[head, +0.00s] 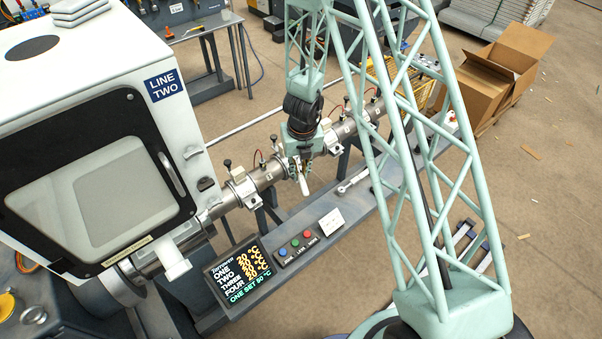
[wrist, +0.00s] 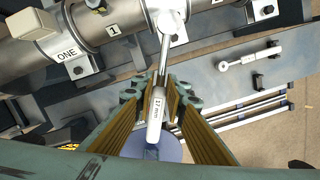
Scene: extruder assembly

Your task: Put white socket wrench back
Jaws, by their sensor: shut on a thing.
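My gripper (head: 303,160) is shut on a white socket wrench (head: 303,186) beside the extruder barrel. In the wrist view the fingers (wrist: 157,105) grip its white handle (wrist: 156,122), labelled 17 mm. Its metal shaft points away toward the barrel clamps; I cannot tell whether its head touches a bolt. A second white-handled wrench (wrist: 250,58) lies on the grey ledge (wrist: 205,85) to the right, by small dark holders. This second wrench also shows in the head view (head: 352,182).
The metal barrel (head: 262,178) with clamps and upright studs runs just behind my gripper. A button box (head: 303,245), a white card (head: 331,221) and a temperature display (head: 238,275) sit on the ledge's near end. The white LINE TWO machine (head: 190,130) stands left.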

